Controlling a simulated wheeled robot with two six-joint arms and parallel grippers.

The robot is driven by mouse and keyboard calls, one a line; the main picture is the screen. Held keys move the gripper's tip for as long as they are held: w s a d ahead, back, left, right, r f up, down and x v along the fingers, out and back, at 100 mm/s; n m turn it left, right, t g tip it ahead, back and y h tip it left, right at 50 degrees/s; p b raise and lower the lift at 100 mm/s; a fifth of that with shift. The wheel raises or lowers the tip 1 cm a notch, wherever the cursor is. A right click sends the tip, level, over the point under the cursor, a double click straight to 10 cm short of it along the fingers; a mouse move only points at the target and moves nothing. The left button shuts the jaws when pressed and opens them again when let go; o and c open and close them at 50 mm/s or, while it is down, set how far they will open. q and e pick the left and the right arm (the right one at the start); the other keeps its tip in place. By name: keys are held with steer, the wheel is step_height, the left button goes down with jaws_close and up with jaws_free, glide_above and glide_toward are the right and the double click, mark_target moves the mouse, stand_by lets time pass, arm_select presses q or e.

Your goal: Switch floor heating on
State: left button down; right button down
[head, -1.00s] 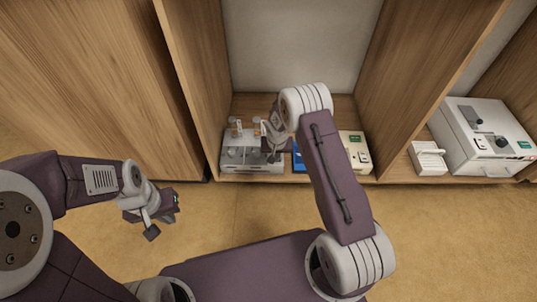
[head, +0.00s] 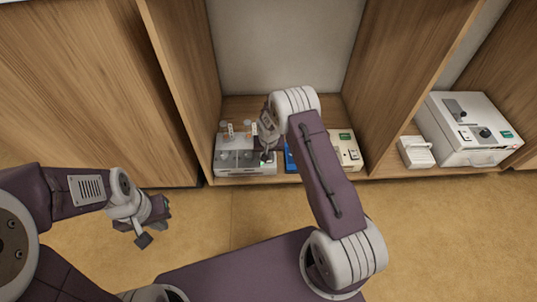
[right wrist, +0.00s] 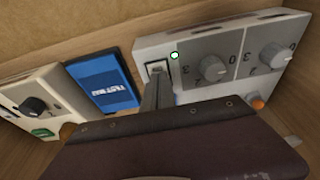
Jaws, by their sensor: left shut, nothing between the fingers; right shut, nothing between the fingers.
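A white control box (right wrist: 205,60) with two grey dial panels fills the upper right of the right wrist view; in the head view it stands on the shelf (head: 245,171). A rocker switch (right wrist: 157,68) sits at its left end, beside a small lamp (right wrist: 174,55) that looks white with a green rim. My right gripper (right wrist: 156,88) is shut and empty, its tips at the switch; contact is unclear. In the head view my right arm partly hides this gripper (head: 267,150). My left gripper (head: 150,220) is shut and empty over the floor. No floor heating label is readable.
A blue packet (right wrist: 107,80) lies beside the control box. A cream panel with a knob (right wrist: 35,105) is beyond it. A small white switch box (head: 416,152) and a large white unit (head: 470,130) stand at right.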

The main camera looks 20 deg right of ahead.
steer(key=p+v, duration=0.3)
steer(key=w+p+v, duration=0.1)
steer(key=v, duration=0.1)
steer(key=shift+s+d+r+p, duration=0.1)
steer(key=shift+d+r+p, duration=0.05)
steer(key=shift+p, duration=0.25)
steer(key=s+a+r+p, duration=0.1)
steer(key=s+r+p, duration=0.3)
steer(key=r, duration=0.3)
steer(key=shift+s+a+r, duration=0.2)
steer(key=shift+s+r, duration=0.1)
steer(key=shift+r, duration=0.05)
